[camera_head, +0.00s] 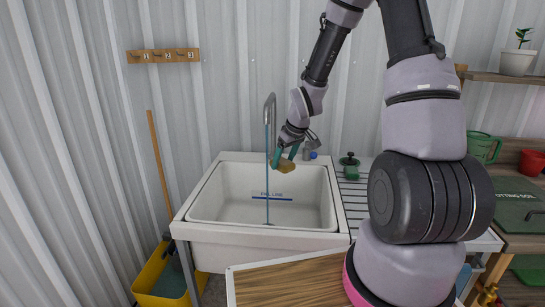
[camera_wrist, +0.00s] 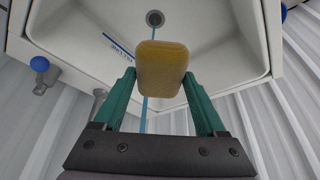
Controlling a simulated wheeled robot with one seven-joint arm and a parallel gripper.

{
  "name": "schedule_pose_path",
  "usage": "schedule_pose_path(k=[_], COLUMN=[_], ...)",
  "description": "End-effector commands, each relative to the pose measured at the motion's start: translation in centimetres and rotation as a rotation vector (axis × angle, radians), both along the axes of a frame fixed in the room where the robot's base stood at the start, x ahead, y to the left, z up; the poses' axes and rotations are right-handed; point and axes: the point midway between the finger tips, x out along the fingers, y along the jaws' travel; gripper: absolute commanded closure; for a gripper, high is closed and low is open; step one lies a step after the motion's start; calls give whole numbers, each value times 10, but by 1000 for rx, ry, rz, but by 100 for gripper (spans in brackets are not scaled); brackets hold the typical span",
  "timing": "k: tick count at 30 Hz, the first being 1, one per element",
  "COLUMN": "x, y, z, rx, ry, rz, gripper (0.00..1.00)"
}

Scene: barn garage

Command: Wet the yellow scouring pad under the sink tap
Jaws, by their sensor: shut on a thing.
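The yellow scouring pad (camera_head: 287,166) is gripped between the green fingers of my gripper (camera_head: 284,158), above the back of the sink basin. In the wrist view the pad (camera_wrist: 162,68) sits between both fingertips (camera_wrist: 160,76). The sink (camera_head: 200,236) is white, with a drain visible in the wrist view (camera_wrist: 155,18). The tap (camera_head: 270,103) is a tall grey hooked spout. A thin blue stream of water (camera_head: 267,195) falls from it into the basin. In the head view the pad is just right of the stream, apart from it. In the wrist view it covers part of the stream.
A ribbed drainer (camera_head: 352,197) with a green, black-topped item (camera_head: 350,166) lies right of the sink. A blue knob (camera_head: 313,155) is behind my gripper. A wooden board (camera_head: 290,284) is in front. A yellow bucket (camera_head: 150,287) stands on the floor at left.

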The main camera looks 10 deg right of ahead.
Motion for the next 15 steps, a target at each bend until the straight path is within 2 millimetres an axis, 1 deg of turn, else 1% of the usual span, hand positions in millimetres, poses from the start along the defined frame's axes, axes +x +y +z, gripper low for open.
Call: schedule_pose_path(k=[9,15], x=[-1,-14], y=[0,-4], z=[1,12], rx=[0,0], ry=[0,-1], rz=[0,-1], gripper=[71,71])
